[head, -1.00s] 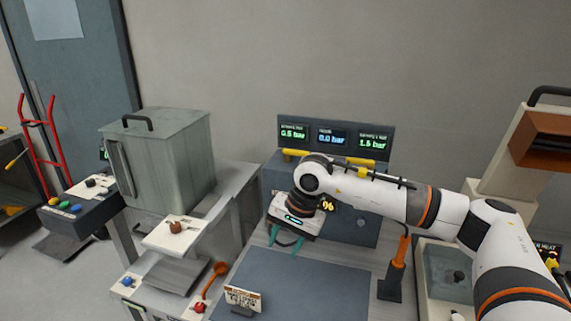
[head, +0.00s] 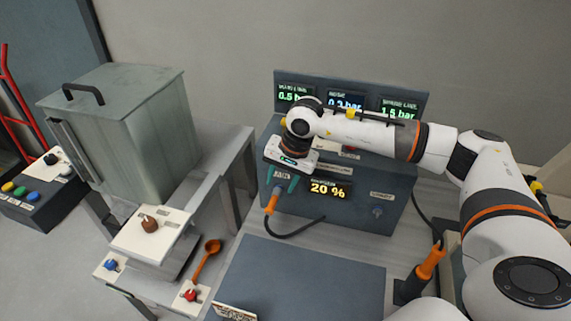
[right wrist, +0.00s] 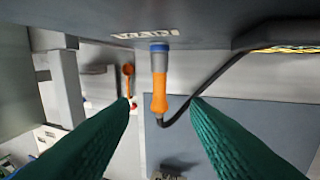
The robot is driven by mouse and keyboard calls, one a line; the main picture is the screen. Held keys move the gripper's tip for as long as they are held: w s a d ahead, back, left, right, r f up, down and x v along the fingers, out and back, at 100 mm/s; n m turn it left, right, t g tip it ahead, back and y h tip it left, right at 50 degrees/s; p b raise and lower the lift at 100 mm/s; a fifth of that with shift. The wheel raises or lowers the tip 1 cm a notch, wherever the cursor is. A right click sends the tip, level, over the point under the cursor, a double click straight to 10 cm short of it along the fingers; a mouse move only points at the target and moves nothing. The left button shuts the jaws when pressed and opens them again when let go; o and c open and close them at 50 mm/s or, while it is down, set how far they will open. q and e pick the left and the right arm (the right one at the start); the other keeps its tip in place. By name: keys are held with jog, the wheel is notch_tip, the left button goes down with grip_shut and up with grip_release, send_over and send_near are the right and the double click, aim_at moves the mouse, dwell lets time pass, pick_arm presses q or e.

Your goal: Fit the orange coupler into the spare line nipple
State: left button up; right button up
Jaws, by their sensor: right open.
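The orange coupler (head: 271,202) hangs at the lower left of the blue-grey panel box's front, with a black hose running from its lower end. In the right wrist view the coupler (right wrist: 159,90) meets a blue ring at the panel face. A bare round fitting (head: 377,212) at the right of the same front looks like the spare line nipple; its label is too small to read. My right gripper (head: 282,186) is open, its green fingers (right wrist: 150,118) on either side of the coupler with gaps between. My left gripper is out of view.
Pressure displays (head: 345,102) stand above the box, and a 20 % readout (head: 328,189) sits on its front. An orange-handled tool (head: 430,262) stands in a holder at right. A metal hopper (head: 125,130) is at left.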

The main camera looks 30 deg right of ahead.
aim_at(274, 200)
jog(key=p+x, duration=0.1)
jog(key=x, duration=0.6)
jog(key=shift+w+d, duration=0.1)
jog(key=shift+w, duration=0.1)
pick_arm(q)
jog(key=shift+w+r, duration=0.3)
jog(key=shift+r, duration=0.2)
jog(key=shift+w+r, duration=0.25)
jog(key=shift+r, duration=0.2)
pick_arm(e)
jog(key=shift+w+f, duration=0.1)
jog(key=shift+f, duration=0.4)
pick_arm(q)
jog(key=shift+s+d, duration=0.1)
pick_arm(e)
grip_shut()
